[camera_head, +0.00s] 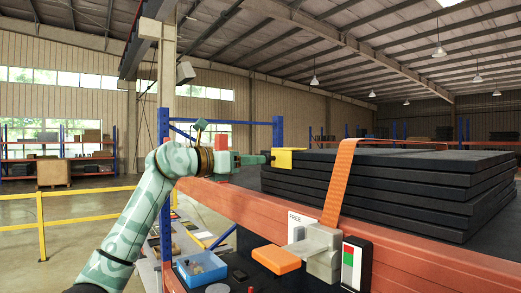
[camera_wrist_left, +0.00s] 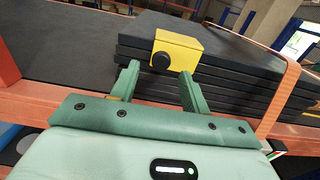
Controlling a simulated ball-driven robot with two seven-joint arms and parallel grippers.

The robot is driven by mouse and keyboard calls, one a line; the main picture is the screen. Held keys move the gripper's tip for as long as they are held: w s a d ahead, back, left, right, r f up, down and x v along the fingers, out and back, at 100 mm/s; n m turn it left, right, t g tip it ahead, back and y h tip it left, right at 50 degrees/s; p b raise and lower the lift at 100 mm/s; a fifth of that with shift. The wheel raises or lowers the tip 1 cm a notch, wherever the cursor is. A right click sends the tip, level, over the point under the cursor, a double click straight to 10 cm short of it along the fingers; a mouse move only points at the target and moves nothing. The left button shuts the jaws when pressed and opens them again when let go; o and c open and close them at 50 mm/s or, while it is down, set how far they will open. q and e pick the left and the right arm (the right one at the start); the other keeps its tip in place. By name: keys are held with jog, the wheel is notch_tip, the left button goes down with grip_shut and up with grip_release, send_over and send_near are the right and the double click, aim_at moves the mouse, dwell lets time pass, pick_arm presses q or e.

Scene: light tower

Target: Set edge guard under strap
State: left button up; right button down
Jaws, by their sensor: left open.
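The yellow edge guard (camera_head: 290,158) sits at the top edge of the dark panel stack, near its left corner. In the left wrist view the edge guard (camera_wrist_left: 182,47) shows a round black knob on its face. The orange strap (camera_head: 338,185) runs over the stack and down its front, to the right of the guard and apart from it. It also shows in the left wrist view (camera_wrist_left: 279,95). My left gripper (camera_head: 264,158) is open at the guard; in the left wrist view its fingertips (camera_wrist_left: 160,72) straddle the knob's position, and contact cannot be told. My right gripper is not in view.
The stack of dark panels (camera_head: 400,187) lies on an orange-red beam frame (camera_head: 420,262). A grey ratchet with an orange handle (camera_head: 276,259) hangs at the strap's lower end. Yellow railings (camera_head: 85,220) stand farther left.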

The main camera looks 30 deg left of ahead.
aim_at(284, 158)
pick_arm(q)
jog(key=p+x, duration=0.1)
jog(key=x, duration=0.2)
jog(key=shift+w+d, duration=0.25)
jog(key=shift+w, duration=0.1)
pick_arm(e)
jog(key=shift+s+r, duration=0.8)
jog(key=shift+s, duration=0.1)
pick_arm(q)
jog(key=shift+s, duration=0.1)
grip_shut()
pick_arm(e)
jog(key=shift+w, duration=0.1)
pick_arm(q)
jog(key=shift+s, duration=0.1)
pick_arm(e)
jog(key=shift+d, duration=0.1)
